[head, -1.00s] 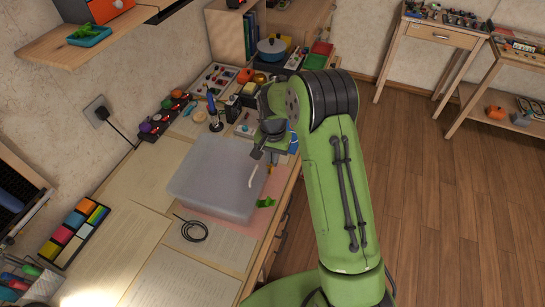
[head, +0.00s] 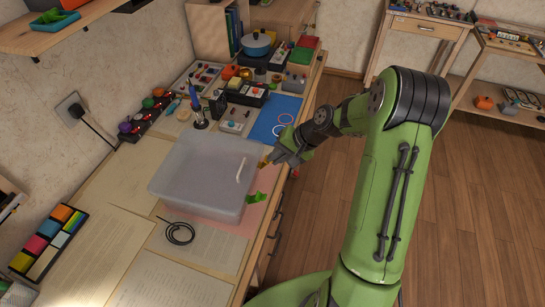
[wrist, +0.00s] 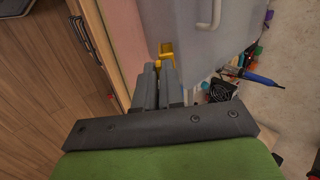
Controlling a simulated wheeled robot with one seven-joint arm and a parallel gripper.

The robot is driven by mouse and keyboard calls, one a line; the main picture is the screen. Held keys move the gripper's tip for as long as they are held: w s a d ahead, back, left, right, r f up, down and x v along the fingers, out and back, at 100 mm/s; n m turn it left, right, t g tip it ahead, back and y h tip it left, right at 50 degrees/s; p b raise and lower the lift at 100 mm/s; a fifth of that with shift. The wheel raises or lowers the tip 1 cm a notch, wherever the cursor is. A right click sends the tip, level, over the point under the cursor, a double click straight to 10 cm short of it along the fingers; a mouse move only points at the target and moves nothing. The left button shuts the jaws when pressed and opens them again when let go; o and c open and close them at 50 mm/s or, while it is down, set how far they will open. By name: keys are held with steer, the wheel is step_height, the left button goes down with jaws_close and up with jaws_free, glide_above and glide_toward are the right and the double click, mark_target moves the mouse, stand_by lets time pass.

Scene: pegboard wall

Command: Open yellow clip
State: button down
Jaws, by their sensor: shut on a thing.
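A translucent lidded box (head: 200,178) with a white handle (head: 240,170) stands on the workbench. The yellow clip (head: 265,162) is at the box's right side; it also shows in the wrist view (wrist: 166,49) against the grey box wall. A green clip (head: 252,198) sticks out from the same side, nearer to me. My gripper (head: 272,158) is at the box's right side, with its fingers shut on the yellow clip. In the wrist view the fingertips (wrist: 160,66) are close together at the clip and partly hide it.
A coiled black cable (head: 177,233) lies in front of the box. A soldering iron (head: 197,108) in its stand and several small devices are behind it. A blue mat (head: 272,122) lies behind right. Open floor (head: 480,200) is to the right.

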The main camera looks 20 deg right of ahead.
steer(key=shift+s+d+f+t+y+b, duration=0.2)
steer(key=shift+d+f+t+y+b, duration=0.15)
steer(key=shift+y, duration=0.25)
steer(key=shift+a, duration=0.1)
steer(key=c, duration=1.2)
jaws_free()
steer(key=shift+c, duration=0.2)
steer(key=p+v, duration=0.4)
steer(key=v, duration=1.2)
steer(key=shift+f, duration=0.1)
